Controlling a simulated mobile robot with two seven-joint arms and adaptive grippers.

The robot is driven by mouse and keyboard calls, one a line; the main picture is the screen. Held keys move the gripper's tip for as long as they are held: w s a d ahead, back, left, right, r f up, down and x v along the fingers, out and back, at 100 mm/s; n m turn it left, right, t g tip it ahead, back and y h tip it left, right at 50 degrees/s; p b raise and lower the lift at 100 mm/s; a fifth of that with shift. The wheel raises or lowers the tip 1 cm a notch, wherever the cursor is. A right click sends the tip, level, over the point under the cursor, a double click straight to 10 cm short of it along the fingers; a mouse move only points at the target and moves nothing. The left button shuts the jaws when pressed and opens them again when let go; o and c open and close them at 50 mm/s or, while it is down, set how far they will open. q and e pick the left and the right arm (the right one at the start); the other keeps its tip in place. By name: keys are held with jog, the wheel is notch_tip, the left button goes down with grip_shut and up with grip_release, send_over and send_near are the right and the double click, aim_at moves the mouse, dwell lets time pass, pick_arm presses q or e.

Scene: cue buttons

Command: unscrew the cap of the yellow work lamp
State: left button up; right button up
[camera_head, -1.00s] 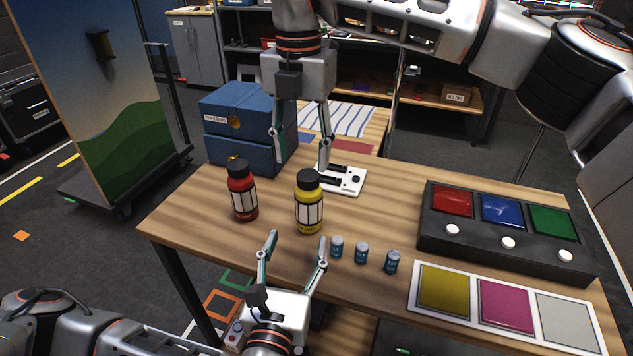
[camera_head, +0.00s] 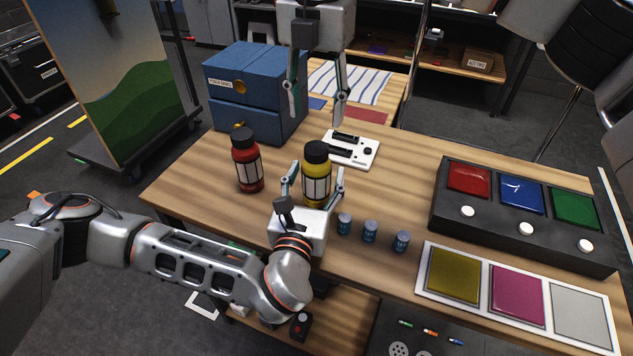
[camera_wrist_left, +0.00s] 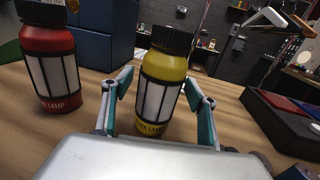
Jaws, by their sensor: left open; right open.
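The yellow work lamp (camera_head: 317,177) stands upright on the table, with its black cap (camera_head: 316,152) on top. It also shows in the left wrist view (camera_wrist_left: 163,92), where its cap (camera_wrist_left: 172,40) is on it. My left gripper (camera_head: 313,172) is open, with its fingers on either side of the lamp's lower body; I cannot tell whether they touch it. The fingers also show in the left wrist view (camera_wrist_left: 160,90). My right gripper (camera_head: 316,113) is open and empty, above and behind the yellow lamp's cap.
A red lamp (camera_head: 246,162) stands left of the yellow one. Several items surround them: three small batteries (camera_head: 370,231), a white charger-like plate (camera_head: 361,151), a blue box (camera_head: 230,110), a button panel (camera_head: 500,228) and a colour card (camera_head: 483,284). Bare tabletop lies left of the red lamp.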

aim_at(316, 147)
pick_arm(q)
jog(key=shift+w, duration=0.2)
jog(key=shift+c, duration=0.3)
grip_shut()
pick_arm(e)
jog(key=m, duration=1.7)
jog(key=shift+m, duration=0.3)
jog(key=shift+f, duration=4)
